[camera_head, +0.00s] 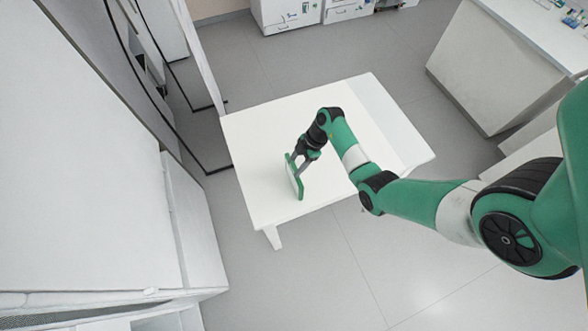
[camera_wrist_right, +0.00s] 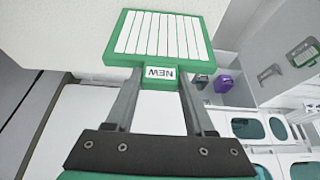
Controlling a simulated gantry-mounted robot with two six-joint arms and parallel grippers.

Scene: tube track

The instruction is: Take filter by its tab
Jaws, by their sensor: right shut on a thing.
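The filter (camera_wrist_right: 162,37) has a green frame and white pleats. Its short green tab, marked NEW, is between the fingertips of my right gripper (camera_wrist_right: 159,80), which is shut on it. The filter's body extends beyond the fingertips. In the head view the filter (camera_head: 294,178) shows as a thin green-edged panel, seen nearly edge-on, in front of the left part of the white table. My right gripper (camera_head: 299,159) is at its upper side there. I cannot tell whether the filter touches the table. My left gripper is not in view.
The white table (camera_head: 262,125) is otherwise clear, apart from my right arm over it. A tall white cabinet (camera_head: 75,175) with open doors stands at the left. A white counter (camera_head: 500,60) stands at the upper right. Grey floor lies between them.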

